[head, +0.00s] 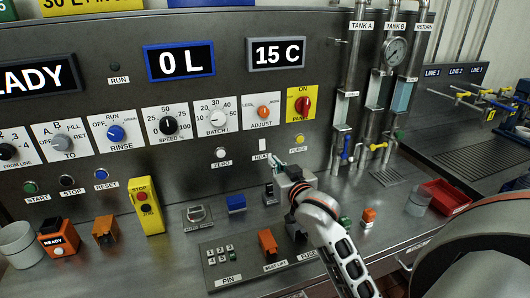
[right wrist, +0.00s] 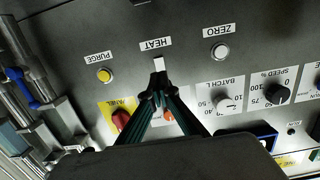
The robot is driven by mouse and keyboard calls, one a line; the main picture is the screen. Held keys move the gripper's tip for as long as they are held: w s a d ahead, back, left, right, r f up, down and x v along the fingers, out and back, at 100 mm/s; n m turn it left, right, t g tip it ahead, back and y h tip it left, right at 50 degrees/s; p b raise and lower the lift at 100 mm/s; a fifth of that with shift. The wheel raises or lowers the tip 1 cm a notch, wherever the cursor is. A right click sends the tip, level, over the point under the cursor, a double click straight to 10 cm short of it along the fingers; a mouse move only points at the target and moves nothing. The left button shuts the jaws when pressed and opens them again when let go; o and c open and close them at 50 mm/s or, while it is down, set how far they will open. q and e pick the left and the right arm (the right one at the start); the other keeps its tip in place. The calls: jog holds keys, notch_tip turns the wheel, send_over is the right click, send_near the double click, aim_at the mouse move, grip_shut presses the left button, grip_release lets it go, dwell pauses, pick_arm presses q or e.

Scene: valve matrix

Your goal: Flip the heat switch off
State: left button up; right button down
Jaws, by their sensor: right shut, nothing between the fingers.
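The heat switch is a small white lever on the grey panel. It shows in the head view (head: 262,145) just above its HEAT label, and in the right wrist view (right wrist: 159,63) beside the same label (right wrist: 156,43). I cannot tell its on or off position. My right gripper (head: 276,160) is shut and empty, its fingertips just below and right of the switch in the head view. In the right wrist view the closed fingertips (right wrist: 158,78) are right at the switch's end; I cannot tell whether they touch. My left gripper is not in view.
The ZERO button (head: 220,152) and the yellow PURGE button (head: 299,140) flank the switch. The ADJUST knob (head: 264,112) and red PANEL knob (head: 302,104) sit above. Several small devices stand on the counter below, including a yellow STOP box (head: 146,208) and a red bin (head: 445,195).

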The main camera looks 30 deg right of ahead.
aim_at(262, 148)
jog(key=x, duration=0.7)
jog(key=shift+w+d, duration=0.1)
jog(key=shift+w, duration=0.05)
jog(key=shift+w+d+f, duration=0.1)
jog(key=shift+w, duration=0.45)
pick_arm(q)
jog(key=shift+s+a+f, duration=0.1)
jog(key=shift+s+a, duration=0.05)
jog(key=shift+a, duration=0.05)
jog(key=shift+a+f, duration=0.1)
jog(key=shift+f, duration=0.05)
